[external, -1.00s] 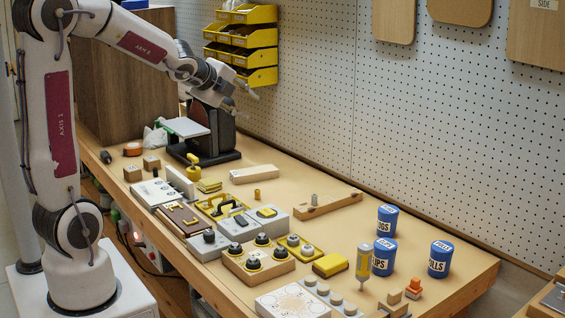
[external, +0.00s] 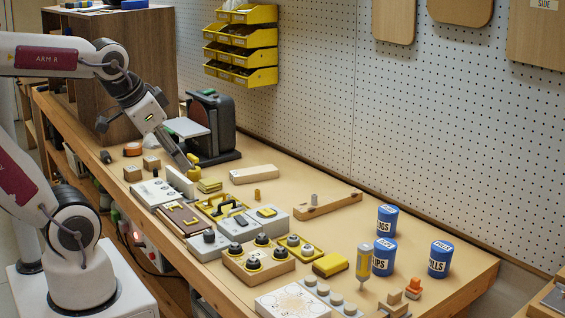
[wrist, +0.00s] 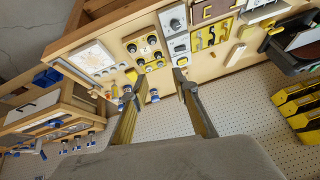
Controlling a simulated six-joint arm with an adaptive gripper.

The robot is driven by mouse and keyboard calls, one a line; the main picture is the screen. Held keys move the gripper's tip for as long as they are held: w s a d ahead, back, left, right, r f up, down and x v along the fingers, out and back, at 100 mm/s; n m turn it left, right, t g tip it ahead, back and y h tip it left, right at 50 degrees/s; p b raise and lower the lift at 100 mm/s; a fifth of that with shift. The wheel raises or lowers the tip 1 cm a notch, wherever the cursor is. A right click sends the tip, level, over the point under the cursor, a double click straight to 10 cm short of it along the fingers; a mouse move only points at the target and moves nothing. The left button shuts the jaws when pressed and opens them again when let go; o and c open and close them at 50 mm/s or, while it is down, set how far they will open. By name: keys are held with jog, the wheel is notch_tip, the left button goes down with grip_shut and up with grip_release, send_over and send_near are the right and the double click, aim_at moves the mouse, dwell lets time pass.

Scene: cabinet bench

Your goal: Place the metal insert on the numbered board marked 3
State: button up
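A small brass-coloured cylinder (external: 257,194) stands on the bench, and a grey metal cylinder (external: 314,199) stands on a long wooden block (external: 340,205). I cannot tell which is the metal insert. A pale board with a printed ring of marks (external: 283,302) lies at the near edge and shows in the wrist view (wrist: 93,57); no 3 is readable.
Blocks with knobs (external: 258,262), a grey control box (external: 252,222) and yellow frames crowd the near side. Blue cups (external: 387,219) stand at the right. A dark machine (external: 213,125) stands behind my gripper, before the pegboard wall. The middle rear bench is fairly clear.

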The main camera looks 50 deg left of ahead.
jog(key=shift+n+g+h, duration=0.3)
jog(key=shift+n+h, duration=0.1)
jog(key=shift+n, duration=0.3)
jog(key=s+d, duration=0.1)
jog(key=s+d+f, duration=0.1)
jog(key=s, duration=0.1)
jog(key=shift+s+d+f, duration=0.1)
jog(key=shift+s+d, duration=0.1)
jog(key=shift+s, duration=0.1)
